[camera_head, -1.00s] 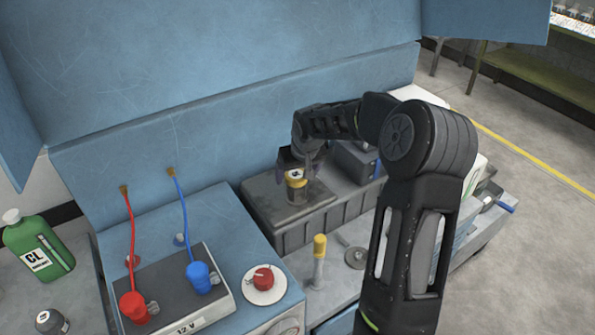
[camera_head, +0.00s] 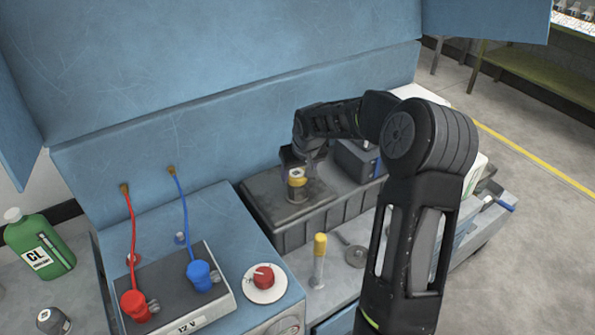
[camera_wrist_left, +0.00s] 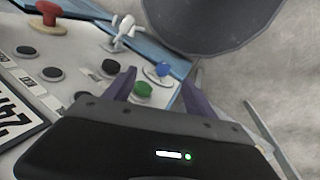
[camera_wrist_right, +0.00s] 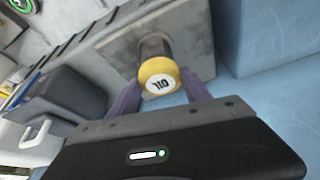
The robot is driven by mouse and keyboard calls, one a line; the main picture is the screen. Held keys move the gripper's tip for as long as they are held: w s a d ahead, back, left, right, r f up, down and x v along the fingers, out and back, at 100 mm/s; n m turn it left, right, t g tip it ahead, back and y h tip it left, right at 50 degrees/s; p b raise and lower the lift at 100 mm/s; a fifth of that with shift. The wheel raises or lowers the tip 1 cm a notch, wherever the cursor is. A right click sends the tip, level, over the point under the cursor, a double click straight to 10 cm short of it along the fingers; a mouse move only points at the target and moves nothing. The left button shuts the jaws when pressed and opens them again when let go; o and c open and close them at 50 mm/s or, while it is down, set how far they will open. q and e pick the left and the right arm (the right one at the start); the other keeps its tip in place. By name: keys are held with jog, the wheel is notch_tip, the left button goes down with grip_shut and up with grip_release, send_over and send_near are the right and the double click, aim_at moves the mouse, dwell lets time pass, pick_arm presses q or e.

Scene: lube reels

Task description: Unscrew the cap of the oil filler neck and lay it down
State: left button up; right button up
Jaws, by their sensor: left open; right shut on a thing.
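The yellow cap (camera_head: 297,182), marked OIL, is at the top of the dark filler neck (camera_head: 297,196) on the grey housing. In the right wrist view the cap (camera_wrist_right: 158,77) lies between my right gripper's two fingers (camera_wrist_right: 160,80), and the neck (camera_wrist_right: 153,46) shows behind it. My right gripper (camera_head: 301,163) is shut on the cap. I cannot tell whether the cap is still seated or slightly raised. My left gripper (camera_wrist_left: 158,84) is open and empty above a button panel; it does not show in the head view.
A dark grey box (camera_head: 357,160) stands right of the neck. A red knob (camera_head: 263,277) and red and blue clamps (camera_head: 200,273) are left. A green bottle (camera_head: 38,245) stands far left.

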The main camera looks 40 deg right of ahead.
jog(key=shift+r+n+y+p, duration=0.2)
jog(key=shift+n+y+p, duration=0.3)
jog(key=shift+n+p, duration=0.95)
jog(key=shift+d+f+n, duration=0.2)
jog(key=shift+f+n, duration=0.05)
jog(key=shift+a+n+y, duration=0.1)
jog(key=shift+n+y, duration=0.4)
jog(key=shift+n, duration=0.3)
jog(key=shift+d+n+y, duration=0.2)
jog(key=shift+n+y, duration=0.2)
jog(key=shift+n, duration=0.8)
jog(key=shift+n+g+y, duration=0.3)
jog(key=shift+n+y, duration=0.2)
jog(key=shift+n, duration=0.9)
jog(key=shift+f, duration=0.1)
jog(key=shift+w+n+y, duration=0.1)
jog(key=shift+n+y, duration=0.3)
jog(key=shift+n, duration=0.7)
jog(key=shift+d+n+g+y, duration=0.1)
jog(key=shift+n+g+y, duration=0.2)
jog(key=shift+n+g, duration=0.75)
